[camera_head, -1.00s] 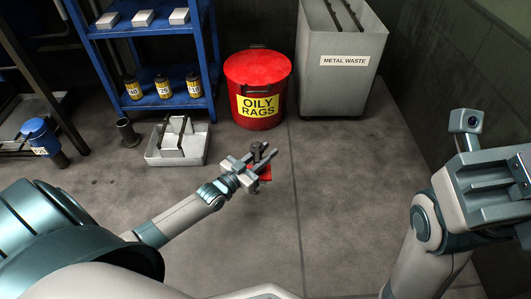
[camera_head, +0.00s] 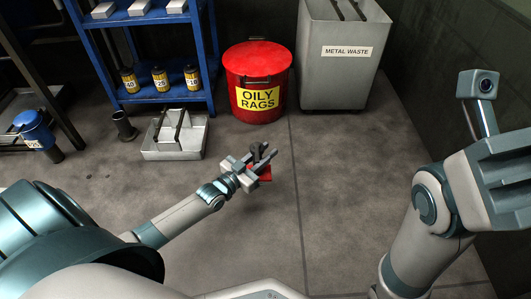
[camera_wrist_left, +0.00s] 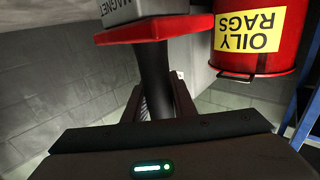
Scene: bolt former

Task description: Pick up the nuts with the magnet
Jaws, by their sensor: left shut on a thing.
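My left gripper (camera_head: 264,162) is shut on the magnet's dark handle (camera_wrist_left: 155,80) and holds it above the floor. In the head view the red plate (camera_head: 264,174) shows just beyond the fingers. My right gripper (camera_head: 500,180) is at the right edge, partly cut off; its fingers do not show clearly. No nuts can be made out in either view.
A grey tray (camera_head: 150,154) stands on the floor left of the left gripper. Behind are a blue shelf (camera_head: 160,102) with labelled cans, a red OILY RAGS bin (camera_head: 257,60) and a grey METAL WASTE bin (camera_head: 335,80). The middle floor is clear.

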